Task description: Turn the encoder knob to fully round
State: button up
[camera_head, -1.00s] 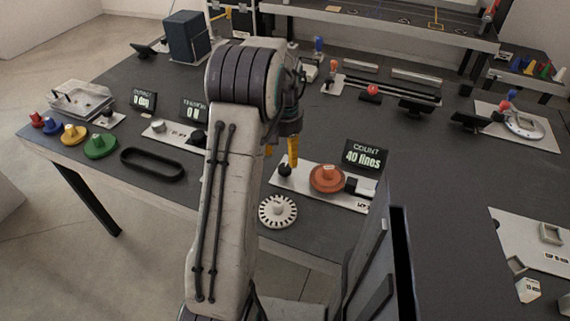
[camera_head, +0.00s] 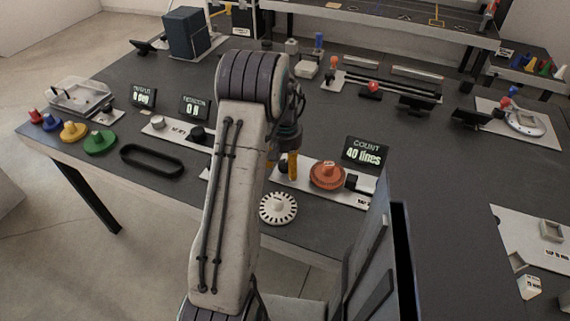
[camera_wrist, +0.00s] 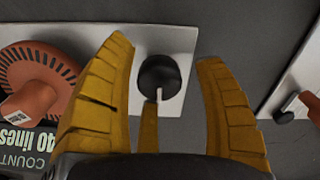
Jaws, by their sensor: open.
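The black encoder knob (camera_wrist: 160,74) sits on a pale plate (camera_wrist: 182,42) in the wrist view, with a white pointer mark on its lower edge. My gripper (camera_wrist: 166,52) has its yellow fingers open, one on each side of the knob with a gap to each. A third yellow finger part stands just below the knob. In the head view my gripper (camera_head: 281,164) is low over the plate, and the knob (camera_head: 284,168) is partly hidden behind the fingers. The orange slotted disc (camera_head: 326,176) is right of it. The COUNT display (camera_head: 366,153) reads 40 lines.
A white slotted disc (camera_head: 278,208) lies at the front edge, near my arm. A black oval ring (camera_head: 152,161) and coloured knobs (camera_head: 100,142) lie to the left. A second plate with knobs (camera_head: 178,131) is left of my arm.

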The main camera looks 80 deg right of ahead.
aim_at(285, 162)
jog(key=c, duration=1.2)
jog(key=shift+m, duration=0.5)
jog(key=o, duration=1.2)
jog(key=shift+r, duration=0.1)
notch_tip(285, 162, up, 12)
jog(key=shift+f, duration=0.1)
jog(key=shift+d, duration=0.1)
